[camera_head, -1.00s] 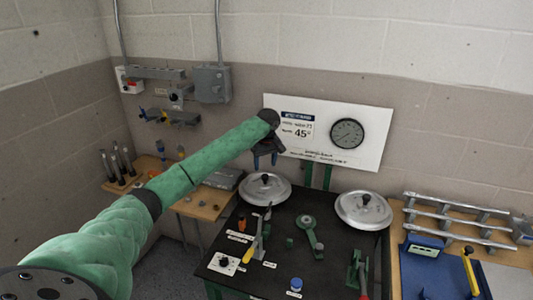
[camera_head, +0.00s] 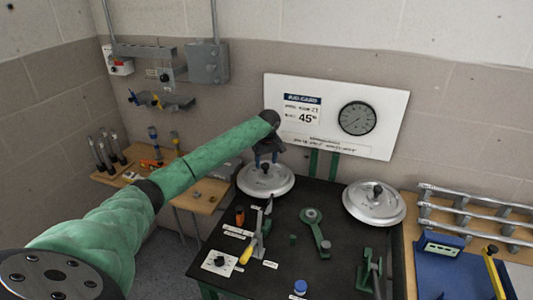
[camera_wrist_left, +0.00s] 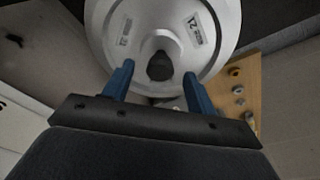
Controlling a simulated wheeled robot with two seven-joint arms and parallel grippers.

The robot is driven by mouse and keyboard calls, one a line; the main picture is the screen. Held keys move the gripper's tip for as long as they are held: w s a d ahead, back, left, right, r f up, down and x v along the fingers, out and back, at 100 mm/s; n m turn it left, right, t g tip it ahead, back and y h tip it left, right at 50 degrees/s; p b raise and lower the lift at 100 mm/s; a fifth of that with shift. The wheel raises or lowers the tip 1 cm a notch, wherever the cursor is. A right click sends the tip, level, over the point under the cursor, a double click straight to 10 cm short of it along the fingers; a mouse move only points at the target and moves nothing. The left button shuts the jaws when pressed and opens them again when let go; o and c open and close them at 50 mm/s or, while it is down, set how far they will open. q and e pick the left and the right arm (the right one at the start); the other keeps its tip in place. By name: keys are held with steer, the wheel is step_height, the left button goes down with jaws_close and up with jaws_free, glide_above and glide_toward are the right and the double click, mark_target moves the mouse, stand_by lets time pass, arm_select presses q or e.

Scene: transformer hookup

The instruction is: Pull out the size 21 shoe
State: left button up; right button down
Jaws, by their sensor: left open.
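A round silver shoe (camera_head: 252,187) with a dark centre knob lies at the back left of the black bench. In the left wrist view this shoe (camera_wrist_left: 215,55) carries labels that read 21, and its dark knob (camera_wrist_left: 159,66) shows between my fingers. My left gripper (camera_head: 267,154) is above the shoe's back part with its blue fingers open. In the left wrist view my left gripper (camera_wrist_left: 158,70) has a finger on each side of the knob, apart from it. A second silver shoe (camera_head: 358,208) lies at the back right; its size cannot be read. My right gripper is not in view.
A white card board (camera_head: 330,140) with a dial and 45° stands behind the bench (camera_head: 325,272). A pipe rack (camera_head: 470,215) stands right.

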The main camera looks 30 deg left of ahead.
mark_target(266, 164)
arm_select(q)
steer(key=shift+a+f+p, duration=0.2)
steer(key=shift+f+p, duration=0.35)
steer(key=shift+f, duration=1.3)
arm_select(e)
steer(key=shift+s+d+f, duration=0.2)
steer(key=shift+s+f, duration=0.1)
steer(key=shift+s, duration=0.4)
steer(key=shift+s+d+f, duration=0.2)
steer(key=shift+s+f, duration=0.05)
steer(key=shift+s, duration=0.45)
arm_select(q)
jaws_close()
steer(key=c, duration=0.8)
jaws_free()
steer(key=shift+w+r, duration=0.1)
steer(key=c, duration=0.3)
jaws_close()
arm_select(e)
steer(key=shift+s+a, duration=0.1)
